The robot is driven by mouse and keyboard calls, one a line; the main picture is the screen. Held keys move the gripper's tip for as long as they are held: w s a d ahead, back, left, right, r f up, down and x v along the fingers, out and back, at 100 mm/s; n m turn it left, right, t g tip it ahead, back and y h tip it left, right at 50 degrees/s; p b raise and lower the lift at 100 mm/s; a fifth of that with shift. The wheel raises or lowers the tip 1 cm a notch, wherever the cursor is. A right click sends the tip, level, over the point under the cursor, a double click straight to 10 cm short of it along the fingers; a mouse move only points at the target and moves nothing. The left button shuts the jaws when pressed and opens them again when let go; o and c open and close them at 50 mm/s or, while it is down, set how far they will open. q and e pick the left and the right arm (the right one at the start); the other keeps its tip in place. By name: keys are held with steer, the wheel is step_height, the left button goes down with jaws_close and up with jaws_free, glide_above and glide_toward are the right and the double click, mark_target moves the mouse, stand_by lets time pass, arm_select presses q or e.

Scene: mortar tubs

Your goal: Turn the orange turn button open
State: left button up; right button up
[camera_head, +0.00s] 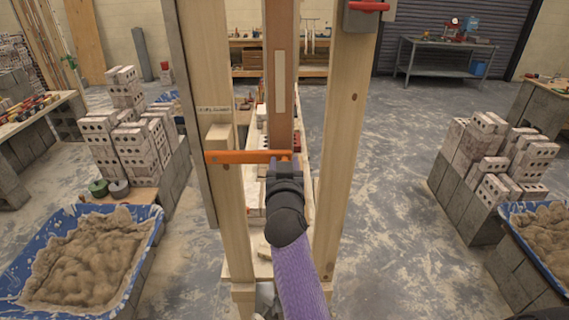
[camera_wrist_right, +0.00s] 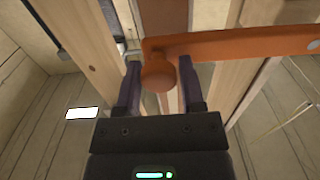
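The orange turn button (camera_head: 245,157) lies level across the left post (camera_head: 232,200) of a wooden frame, its right end in front of the brown upright board (camera_head: 281,100). In the right wrist view, the orange bar (camera_wrist_right: 235,42) has a round knob (camera_wrist_right: 158,78) at its near end and a screw at its other end. My right gripper (camera_head: 284,164) is at the knob end. Its fingers (camera_wrist_right: 160,88) are apart, one on each side of the knob, with narrow gaps seeming to show. My left gripper is not in view.
A second post (camera_head: 344,130) stands close right of my right arm, with a grey box and red handle (camera_head: 368,6) at its top. Blue mortar tubs (camera_head: 150,225) and brick stacks (camera_head: 490,165) stand on both sides. Floor right of the frame is clear.

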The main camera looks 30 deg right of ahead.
jaws_close()
stand_by(1.1)
